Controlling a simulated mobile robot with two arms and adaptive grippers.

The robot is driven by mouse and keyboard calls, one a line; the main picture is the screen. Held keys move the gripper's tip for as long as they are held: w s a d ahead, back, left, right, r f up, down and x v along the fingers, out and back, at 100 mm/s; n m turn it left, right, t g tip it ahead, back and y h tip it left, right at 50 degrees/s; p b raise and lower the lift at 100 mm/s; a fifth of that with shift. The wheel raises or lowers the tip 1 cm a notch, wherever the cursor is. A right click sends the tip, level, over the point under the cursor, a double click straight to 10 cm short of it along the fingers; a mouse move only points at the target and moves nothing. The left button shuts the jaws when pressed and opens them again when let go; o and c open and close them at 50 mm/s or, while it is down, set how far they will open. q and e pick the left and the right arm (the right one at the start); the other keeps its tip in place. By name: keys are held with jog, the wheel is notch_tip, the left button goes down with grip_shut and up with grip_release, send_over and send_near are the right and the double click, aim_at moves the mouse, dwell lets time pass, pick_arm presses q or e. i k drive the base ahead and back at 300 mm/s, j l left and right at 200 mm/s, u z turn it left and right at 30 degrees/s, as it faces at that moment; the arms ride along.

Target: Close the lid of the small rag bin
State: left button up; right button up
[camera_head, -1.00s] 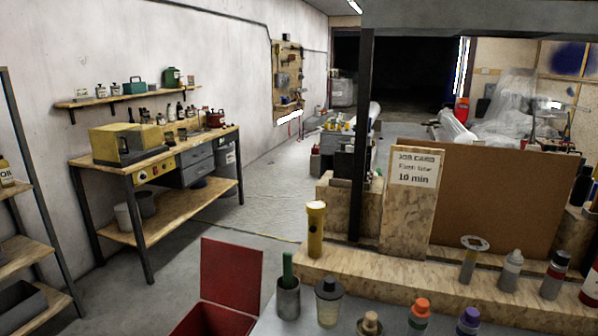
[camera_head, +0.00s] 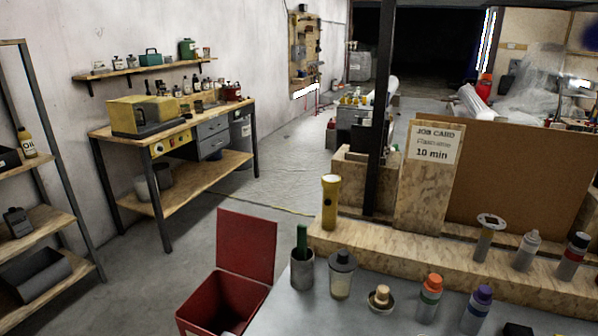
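The small rag bin (camera_head: 196,311) is a red open box on the floor at the bottom, left of the grey bench. Its red lid (camera_head: 246,245) stands open, upright at the back edge of the bin. Something pale shows inside the bin, too small to tell what. The bin's lower part is cut off by the picture's bottom edge. Neither of my grippers is in view.
The grey bench top (camera_head: 345,318) beside the bin holds a grey cup (camera_head: 301,270), a lidded jar (camera_head: 341,275) and several bottles. A yellow flashlight (camera_head: 330,202) stands on the wooden ledge. Open floor (camera_head: 130,290) lies left of the bin, before a metal shelf (camera_head: 45,225).

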aim_at(245, 245)
jog(key=u, duration=1.35)
jog(key=i+j+u, duration=0.1)
jog(key=u, duration=0.4)
jog(key=i+j+u, duration=0.15)
jog(key=u, duration=0.3)
jog(key=i+u, duration=0.15)
jog(key=u, duration=0.35)
jog(key=i+l+z, duration=0.1)
jog(key=i+z, duration=0.3)
jog(key=i, duration=0.15)
jog(key=i+z, duration=0.4)
jog(key=i, duration=0.2)
jog(key=i+j+z, duration=0.4)
jog(key=i+l+z, duration=0.25)
jog(key=i+z, duration=0.2)
jog(key=i+l+z, duration=0.1)
jog(key=i+z, duration=0.25)
jog(key=z, duration=0.15)
jog(key=i+z, duration=0.45)
jog(key=i+j+z, duration=0.25)
jog(key=z, duration=0.25)
jog(key=i+l, duration=0.15)
jog(key=i, duration=1.7)
jog(key=i+z, duration=0.2)
jog(key=z, duration=0.25)
jog(key=i+z, duration=0.15)
jog(key=z, duration=0.35)
jog(key=i+j+z, duration=0.15)
jog(key=z, duration=2.25)
jog(key=k+j, duration=0.05)
